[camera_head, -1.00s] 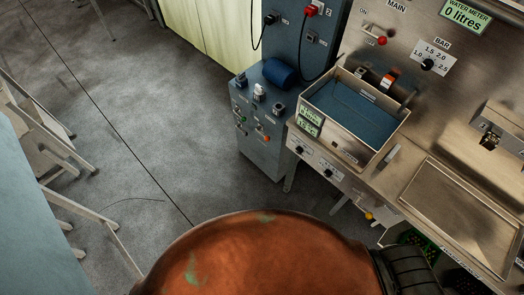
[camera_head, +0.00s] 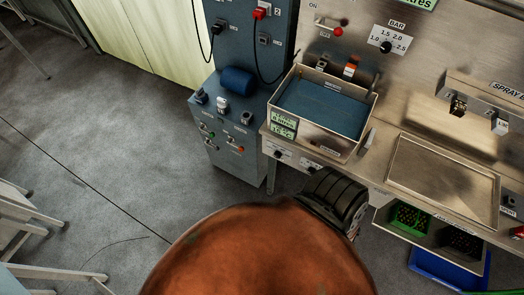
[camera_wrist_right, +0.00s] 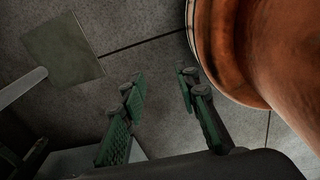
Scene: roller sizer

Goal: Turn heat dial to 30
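Two small dark dials sit on the bench's front panel below the water tank in the head view: a left dial (camera_head: 278,154) and a right dial (camera_head: 311,168). Their labels are too small to read, so I cannot tell which is the heat dial or its setting. My right gripper (camera_wrist_right: 162,82) shows in the right wrist view with its green-padded fingers apart and nothing between them. It points over the grey floor, and no dial shows in that view. My left gripper is not in view.
The blue-filled tank (camera_head: 324,105) sits on the steel bench. A grey control cabinet (camera_head: 232,125) stands left of it. A BAR dial (camera_head: 386,47) is on the back panel. A large orange rounded shell and dark ribbed joint, apparently mine, cover the lower middle.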

